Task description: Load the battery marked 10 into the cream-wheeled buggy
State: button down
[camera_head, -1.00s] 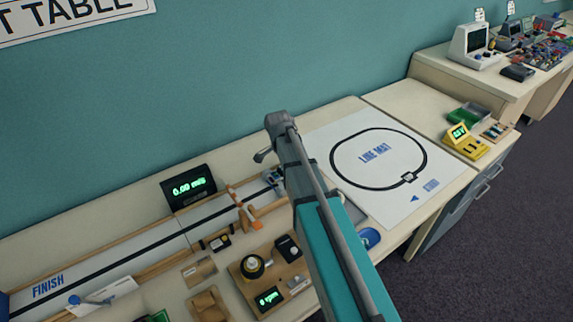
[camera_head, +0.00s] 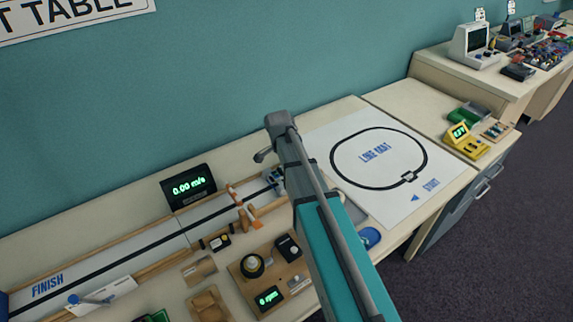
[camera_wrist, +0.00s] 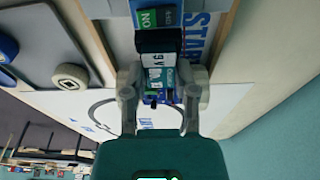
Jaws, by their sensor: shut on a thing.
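In the wrist view my gripper (camera_wrist: 161,97) is shut on a block-shaped battery (camera_wrist: 160,74) with a dark end and a white and teal label reading 9V. I cannot read a 10 on it. No cream wheels show on that part. A round cream wheel-like piece (camera_wrist: 70,77) lies to the left. In the head view my arm hides the gripper; a small dark item (camera_head: 272,176) shows beside it at the track's end.
A grey tray (camera_wrist: 45,50) and a blue item (camera_wrist: 7,46) lie left in the wrist view. In the head view a speed display (camera_head: 188,188) stands behind the wooden-edged track. A wooden fixture (camera_head: 275,272) is in front. The line mat (camera_head: 340,133) is clear.

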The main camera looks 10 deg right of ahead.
dwell(0.3)
jog(key=shift+c, duration=1.6)
grip_release()
jog(key=o, duration=0.3)
jog(key=shift+r+p, duration=3)
jog(key=shift+p, duration=0.05)
jog(key=shift+s, duration=0.15)
